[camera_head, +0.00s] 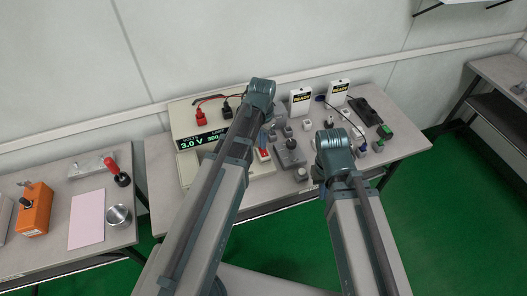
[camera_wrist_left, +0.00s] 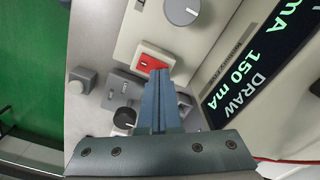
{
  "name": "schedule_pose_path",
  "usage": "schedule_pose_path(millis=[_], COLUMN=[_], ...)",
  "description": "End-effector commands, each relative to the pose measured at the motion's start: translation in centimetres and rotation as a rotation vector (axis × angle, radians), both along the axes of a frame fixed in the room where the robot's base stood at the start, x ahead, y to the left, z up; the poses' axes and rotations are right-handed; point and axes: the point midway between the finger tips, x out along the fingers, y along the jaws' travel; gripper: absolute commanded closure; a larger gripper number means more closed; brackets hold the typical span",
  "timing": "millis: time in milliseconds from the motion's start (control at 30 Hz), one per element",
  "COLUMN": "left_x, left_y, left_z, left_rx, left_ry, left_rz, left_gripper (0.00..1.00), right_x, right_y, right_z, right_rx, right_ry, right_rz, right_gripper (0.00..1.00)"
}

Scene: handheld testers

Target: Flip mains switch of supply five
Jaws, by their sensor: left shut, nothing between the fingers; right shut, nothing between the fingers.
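The power supply (camera_head: 183,118) stands at the left of the middle bench, with a lit green display (camera_head: 203,138) reading 3.0 V.
Grey boxes with knobs (camera_head: 290,152) crowd the bench right of the supply. Two white cards (camera_head: 300,101) stand behind them. Red and black leads (camera_head: 201,117) plug into the supply. A left table (camera_head: 60,255) holds an orange box (camera_head: 35,210) and a metal cup (camera_head: 118,216).

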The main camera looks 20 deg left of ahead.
Motion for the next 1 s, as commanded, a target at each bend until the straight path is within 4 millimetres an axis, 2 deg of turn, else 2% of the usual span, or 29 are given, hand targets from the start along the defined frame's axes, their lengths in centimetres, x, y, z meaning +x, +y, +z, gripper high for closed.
schedule_pose_path(millis=[567,1000], left_x=[0.0,0.0], left_y=[0.0,0.0], left_z=[-0.6,2.2], left_rx=[0.000,0.000], left_ry=[0.000,0.000], left_rz=[0.000,0.000], left_gripper=[1.00,1.00], right_x=[0.0,0.0], right_y=[0.0,0.0], right_z=[-0.6,2.2], right_rx=[0.000,0.000], right_ry=[0.000,0.000], right_rz=[0.000,0.000], right_gripper=[1.00,1.00])
